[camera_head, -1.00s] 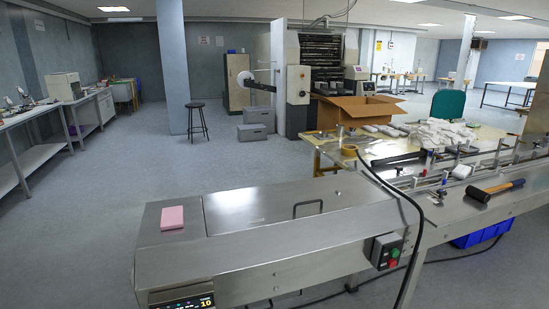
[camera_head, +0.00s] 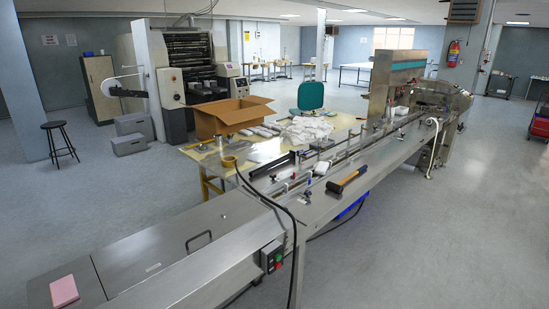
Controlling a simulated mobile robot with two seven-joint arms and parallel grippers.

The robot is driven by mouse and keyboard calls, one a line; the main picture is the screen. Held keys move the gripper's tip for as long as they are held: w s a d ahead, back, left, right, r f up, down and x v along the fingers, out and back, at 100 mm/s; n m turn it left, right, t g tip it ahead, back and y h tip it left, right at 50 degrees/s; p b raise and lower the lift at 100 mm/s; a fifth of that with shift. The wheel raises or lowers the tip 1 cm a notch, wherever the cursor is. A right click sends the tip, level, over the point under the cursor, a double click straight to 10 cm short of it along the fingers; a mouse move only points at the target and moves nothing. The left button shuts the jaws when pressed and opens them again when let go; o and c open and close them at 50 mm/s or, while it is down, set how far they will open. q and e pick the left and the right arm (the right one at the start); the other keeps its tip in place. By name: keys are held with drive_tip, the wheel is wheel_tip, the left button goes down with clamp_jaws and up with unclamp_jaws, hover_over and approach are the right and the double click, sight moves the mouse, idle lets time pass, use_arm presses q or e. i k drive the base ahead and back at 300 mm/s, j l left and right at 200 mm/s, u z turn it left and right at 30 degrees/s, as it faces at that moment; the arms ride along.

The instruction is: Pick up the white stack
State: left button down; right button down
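A small white block (camera_head: 321,168) sits on the conveyor of the long steel machine (camera_head: 345,208), near the middle of the view. Another small white piece (camera_head: 401,110) lies farther along the same machine. A heap of white packets (camera_head: 303,130) lies on the yellowish table behind the conveyor. I cannot tell for sure which of these is the white stack. Neither of my grippers is in view.
A hammer (camera_head: 347,180) lies on the machine's front ledge. A pink block (camera_head: 64,291) rests on the steel cover at lower left. An open cardboard box (camera_head: 230,116) and a tape roll (camera_head: 228,162) are on the table. A black cable crosses the machine.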

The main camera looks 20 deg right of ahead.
sight(321, 167)
drive_tip(key=z, duration=1.2)
drive_tip(key=i+l+u, duration=0.1)
drive_tip(key=i+l, duration=0.3)
drive_tip(key=i+l+u, duration=0.15)
drive_tip(key=i+l, duration=0.2)
drive_tip(key=i+l+u, duration=0.1)
drive_tip(key=i+l, duration=0.25)
drive_tip(key=l, duration=0.15)
drive_tip(key=i+l+u, duration=0.15)
drive_tip(key=i+l, duration=0.2)
drive_tip(key=i+l+u, duration=0.1)
drive_tip(key=i+l, duration=0.2)
drive_tip(key=l, duration=0.35)
